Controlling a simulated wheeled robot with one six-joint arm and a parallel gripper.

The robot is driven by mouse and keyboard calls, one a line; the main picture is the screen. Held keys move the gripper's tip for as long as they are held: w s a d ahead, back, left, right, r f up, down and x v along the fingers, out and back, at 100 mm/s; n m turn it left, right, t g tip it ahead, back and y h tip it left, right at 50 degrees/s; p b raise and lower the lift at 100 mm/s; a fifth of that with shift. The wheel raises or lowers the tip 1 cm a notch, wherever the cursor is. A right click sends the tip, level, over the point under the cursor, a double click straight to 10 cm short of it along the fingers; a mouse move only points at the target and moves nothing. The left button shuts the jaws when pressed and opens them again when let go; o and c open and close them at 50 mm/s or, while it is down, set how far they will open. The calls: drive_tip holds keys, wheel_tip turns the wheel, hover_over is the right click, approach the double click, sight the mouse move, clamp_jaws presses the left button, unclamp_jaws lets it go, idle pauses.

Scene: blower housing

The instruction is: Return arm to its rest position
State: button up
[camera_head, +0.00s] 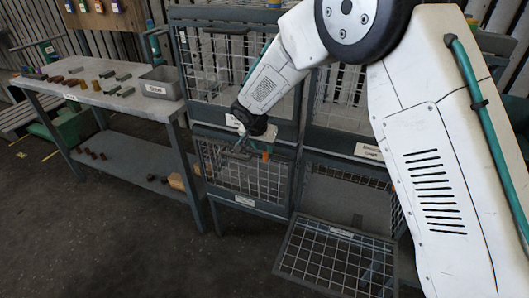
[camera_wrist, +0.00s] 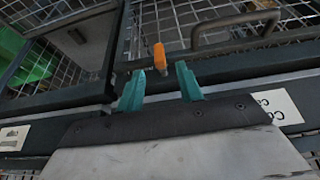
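My gripper (camera_head: 245,143) is at the front of the mesh cage cabinet (camera_head: 201,130), around the bar between the upper and lower left doors. In the wrist view its two teal fingers (camera_wrist: 160,72) stand apart with a clear gap. A small orange piece (camera_wrist: 160,57) shows beyond the gap, narrower than it; I cannot tell what it belongs to. A grey bar handle (camera_wrist: 235,27) on a mesh door is just beyond the right finger. My arm reaches down from the upper right in the head view.
The lower right mesh door (camera_head: 335,262) hangs open low over the floor, its compartment exposed. The lower left door (camera_head: 240,172) looks shut. A workbench (camera_head: 105,98) at left holds small parts and a grey bin (camera_head: 161,84). The floor at front left (camera_head: 110,245) is clear.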

drive_tip(key=shift+s+a+r, duration=0.15)
drive_tip(key=shift+s+r, duration=0.1)
drive_tip(key=shift+r, duration=0.35)
drive_tip(key=s+d+r+n+g, duration=0.1)
drive_tip(key=s+d+r, duration=0.6)
drive_tip(key=s, duration=0.7)
drive_tip(key=s+d+r+n+g+y, duration=0.1)
drive_tip(key=s+d+r, duration=0.7)
drive_tip(key=s+d, duration=0.4)
drive_tip(key=s+d+r+n, duration=0.2)
drive_tip(key=s+d+r, duration=0.5)
drive_tip(key=s, duration=0.9)
drive_tip(key=d, duration=0.3)
drive_tip(key=shift+s+d+r+g+y, duration=0.2)
drive_tip(key=shift+s+d+g+y, duration=0.05)
drive_tip(key=shift+g+y, duration=0.15)
